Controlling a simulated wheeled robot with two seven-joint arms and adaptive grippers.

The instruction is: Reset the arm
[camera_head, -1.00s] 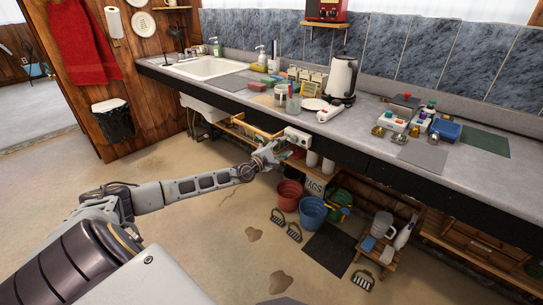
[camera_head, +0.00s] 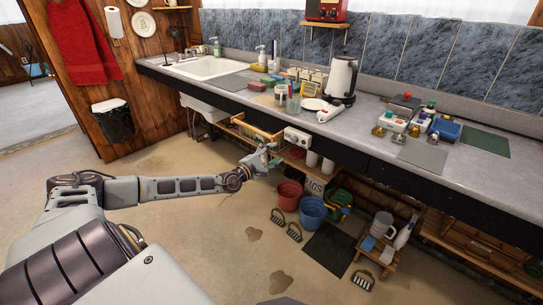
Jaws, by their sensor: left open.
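My left arm comes in from the left of the head view. Its gripper (camera_head: 271,158) is open, in front of the counter and below its edge, near the open wooden drawer (camera_head: 257,132). I see nothing held between its fingers, though they are small at this distance. My right gripper is not in view.
The long grey counter (camera_head: 235,83) holds a sink (camera_head: 208,68), a kettle (camera_head: 342,78) and many small items. The floor at left is clear.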

